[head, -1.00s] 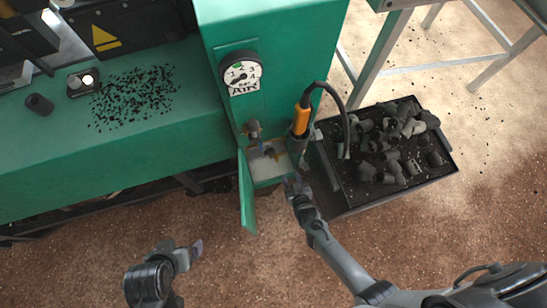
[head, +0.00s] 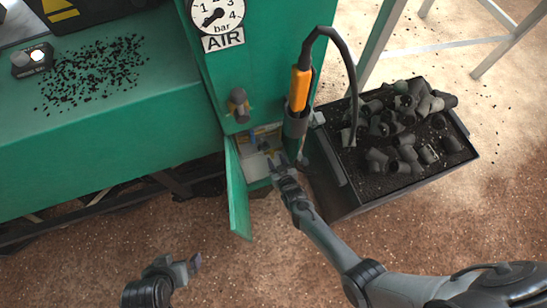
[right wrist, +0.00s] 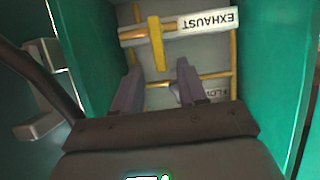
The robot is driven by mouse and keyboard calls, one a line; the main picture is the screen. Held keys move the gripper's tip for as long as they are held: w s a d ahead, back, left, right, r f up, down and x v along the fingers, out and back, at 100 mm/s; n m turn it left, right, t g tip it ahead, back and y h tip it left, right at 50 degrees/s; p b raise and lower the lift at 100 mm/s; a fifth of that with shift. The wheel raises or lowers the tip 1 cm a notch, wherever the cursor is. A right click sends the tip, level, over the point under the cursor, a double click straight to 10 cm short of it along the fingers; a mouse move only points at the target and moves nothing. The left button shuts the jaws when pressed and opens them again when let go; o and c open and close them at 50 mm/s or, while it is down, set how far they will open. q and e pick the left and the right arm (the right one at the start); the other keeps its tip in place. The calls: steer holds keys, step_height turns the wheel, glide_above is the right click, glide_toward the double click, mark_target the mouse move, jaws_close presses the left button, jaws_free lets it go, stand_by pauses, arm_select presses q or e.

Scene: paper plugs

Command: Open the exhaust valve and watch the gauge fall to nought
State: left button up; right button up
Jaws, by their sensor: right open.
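The air gauge (head: 217,14) on the green cabinet is partly cut off at the top of the head view. Its dark needle points to the lower left, near the low end. In the right wrist view, the exhaust valve's yellow handle (right wrist: 156,44) lies crosswise to its pipe, beside an upside-down EXHAUST label (right wrist: 209,20). My right gripper (head: 276,164) is at the open cabinet compartment. Its two fingers (right wrist: 157,85) are apart and empty, just short of the handle. My left gripper (head: 187,266) hangs low over the floor, away from the cabinet; its jaws are unclear.
The compartment's green door (head: 238,192) stands open on the left. A second label (right wrist: 215,90), partly hidden, sits below the exhaust one. An orange-handled tool (head: 300,90) hangs in a holder on the right. A bin (head: 345,205) of dark fittings stands beside it.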

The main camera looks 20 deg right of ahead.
mark_target(273, 154)
arm_select(q)
steer(key=shift+f+b, duration=1.05)
steer(key=shift+f, duration=0.45)
arm_select(e)
steer(key=shift+x, duration=2.05)
steer(key=shift+r, duration=0.1)
